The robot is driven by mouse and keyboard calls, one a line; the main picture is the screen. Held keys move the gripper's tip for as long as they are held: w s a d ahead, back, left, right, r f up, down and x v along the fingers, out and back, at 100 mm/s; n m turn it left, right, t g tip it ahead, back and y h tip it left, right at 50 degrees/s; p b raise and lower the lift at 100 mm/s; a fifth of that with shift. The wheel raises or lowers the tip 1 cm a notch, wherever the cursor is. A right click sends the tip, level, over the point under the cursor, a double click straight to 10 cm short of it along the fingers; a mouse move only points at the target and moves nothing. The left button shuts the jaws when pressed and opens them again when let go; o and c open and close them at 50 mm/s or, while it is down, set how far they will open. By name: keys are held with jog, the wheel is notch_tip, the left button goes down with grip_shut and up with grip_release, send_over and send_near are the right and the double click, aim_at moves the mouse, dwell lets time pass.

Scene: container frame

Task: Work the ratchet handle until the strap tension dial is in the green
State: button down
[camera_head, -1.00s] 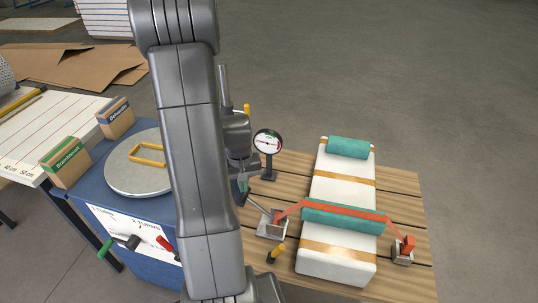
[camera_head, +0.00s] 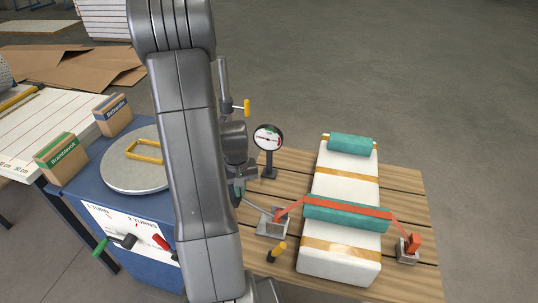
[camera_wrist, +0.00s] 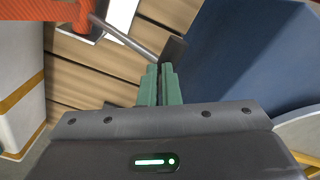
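The ratchet (camera_head: 273,226) sits on the wooden pallet, with a grey metal base and a thin handle (camera_head: 253,208) reaching left to my gripper (camera_head: 239,192). In the wrist view, my green fingers (camera_wrist: 160,70) are nearly together at the handle's flat grey end (camera_wrist: 173,48). They look shut on it, though the contact is partly hidden. The orange strap (camera_head: 345,208) runs from the ratchet over the white package (camera_head: 338,262) to an anchor (camera_head: 407,250) on the right. The round tension dial (camera_head: 268,138) stands upright behind the ratchet. Its needle is too small to read surely.
A blue cabinet (camera_head: 85,182) with a round turntable (camera_head: 118,176) stands left of the pallet (camera_head: 405,181). A short yellow-topped post (camera_head: 277,252) rises near the ratchet. My arm hides part of the cabinet. The floor to the right is clear.

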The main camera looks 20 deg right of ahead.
jog(key=shift+w+a+f+b, duration=0.1)
jog(key=shift+a+f+b, duration=0.1)
jog(key=shift+f+b, duration=0.8)
jog(key=shift+w+a+f+b, duration=0.15)
jog(key=shift+f+b, duration=0.5)
jog(key=shift+f, duration=0.6)
notch_tip(320, 180, up, 13)
jog(key=p, duration=0.9)
jog(key=shift+f, duration=0.2)
